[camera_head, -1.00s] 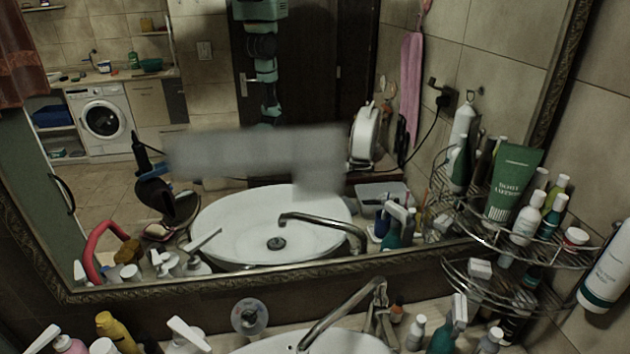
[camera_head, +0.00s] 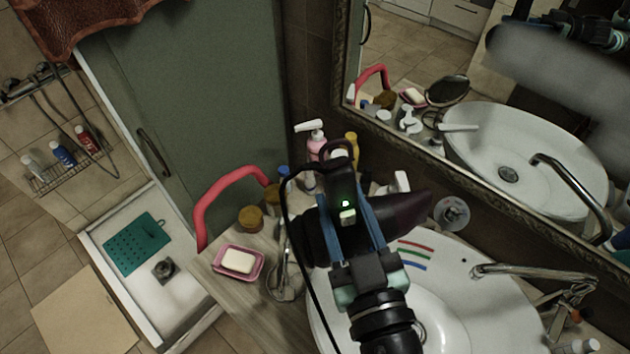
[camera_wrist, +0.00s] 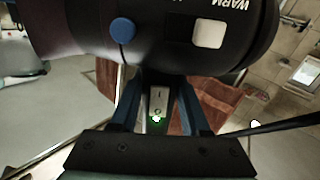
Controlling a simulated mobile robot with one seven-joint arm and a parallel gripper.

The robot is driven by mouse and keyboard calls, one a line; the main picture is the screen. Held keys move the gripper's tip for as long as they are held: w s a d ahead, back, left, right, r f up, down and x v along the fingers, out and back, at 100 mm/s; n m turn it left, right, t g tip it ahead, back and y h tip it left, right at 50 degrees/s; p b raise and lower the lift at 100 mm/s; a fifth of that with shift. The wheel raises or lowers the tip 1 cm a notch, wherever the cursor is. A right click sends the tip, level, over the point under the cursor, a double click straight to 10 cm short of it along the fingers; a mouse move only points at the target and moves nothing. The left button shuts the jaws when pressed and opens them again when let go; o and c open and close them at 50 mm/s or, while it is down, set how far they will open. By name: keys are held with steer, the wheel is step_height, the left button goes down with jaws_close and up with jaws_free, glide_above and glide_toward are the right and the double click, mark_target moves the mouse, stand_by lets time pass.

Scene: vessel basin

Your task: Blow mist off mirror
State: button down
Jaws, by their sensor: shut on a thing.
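My gripper (camera_head: 345,200) is shut on a dark hair dryer (camera_head: 408,211), held above the washbasin's left side. The dryer's nozzle points right in the head view. In the wrist view, the dryer's body (camera_wrist: 150,30) fills the top, with a blue button, a white switch and the word WARM. The blue fingers of my gripper (camera_wrist: 158,95) clasp its handle. The mirror (camera_head: 425,65) hangs at the right in a carved frame. A grey mist patch (camera_head: 560,85) covers part of its upper right, cut off by the picture's edge. The dryer is apart from the mirror.
A white washbasin (camera_head: 470,310) with a metal tap (camera_head: 530,272) lies below the mirror. Several bottles, including a pink one (camera_head: 316,148), crowd the counter's back corner. A pink soap dish (camera_head: 222,262) and red rail (camera_head: 225,190) are left. A black cord (camera_head: 287,215) trails from the dryer.

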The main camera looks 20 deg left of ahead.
mark_target(349, 217)
steer(key=shift+s+d+r, duration=0.35)
steer(key=shift+s+r, duration=0.2)
steer(key=shift+r, duration=0.05)
steer(key=shift+s+d+r, duration=0.3)
steer(key=shift+s+r, duration=0.2)
steer(key=shift+r, duration=0.05)
steer(key=shift+s+d+r, duration=0.1)
steer(key=shift+d+r, duration=0.05)
steer(key=shift+d, duration=0.05)
steer(key=shift+w+d+r, duration=0.2)
steer(key=shift+w+d, duration=0.75)
steer(key=shift+d, duration=0.15)
steer(key=shift+w+d+r, duration=0.2)
steer(key=shift+w+d, duration=0.7)
steer(key=shift+d, duration=0.2)
stand_by(4.4)
